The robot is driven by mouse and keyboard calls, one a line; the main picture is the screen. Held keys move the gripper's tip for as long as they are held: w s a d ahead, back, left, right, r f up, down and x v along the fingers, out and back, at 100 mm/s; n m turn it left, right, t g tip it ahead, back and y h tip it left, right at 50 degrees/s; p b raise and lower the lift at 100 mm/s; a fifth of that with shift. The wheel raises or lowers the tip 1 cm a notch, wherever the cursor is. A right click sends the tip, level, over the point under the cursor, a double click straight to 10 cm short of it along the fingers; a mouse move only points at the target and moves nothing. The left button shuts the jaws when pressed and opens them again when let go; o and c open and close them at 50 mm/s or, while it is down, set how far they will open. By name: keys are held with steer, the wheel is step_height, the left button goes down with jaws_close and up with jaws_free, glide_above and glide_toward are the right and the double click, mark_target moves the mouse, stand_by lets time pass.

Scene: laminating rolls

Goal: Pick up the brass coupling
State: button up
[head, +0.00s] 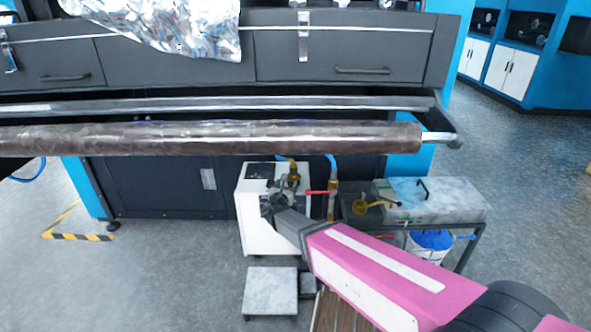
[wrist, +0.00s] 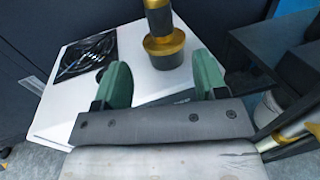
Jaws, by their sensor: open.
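The brass coupling (wrist: 164,44), a gold-coloured fitting with a dark grey middle, stands upright on the white cabinet (wrist: 140,85) in the wrist view. In the head view the coupling (head: 293,178) is small, just beyond my gripper (head: 275,205). My gripper (wrist: 162,75) is open and empty, with one green finger toward each side of the coupling. The coupling appears just beyond the fingertips, in line with the gap; I see no contact. Its upper end is cut off by the wrist view's top edge.
A black fan grille (wrist: 87,56) is set in the cabinet top at left. A dark side table (head: 470,228) at right carries a grey case (head: 440,199) and a brass part with a handle (head: 375,207). A long brown roll (head: 220,138) spans above the cabinet.

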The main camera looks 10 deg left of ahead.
mark_target(292, 174)
steer(key=w, duration=1)
steer(key=shift+w+d, duration=0.2)
steer(key=shift+w, duration=0.2)
steer(key=c, duration=1.1)
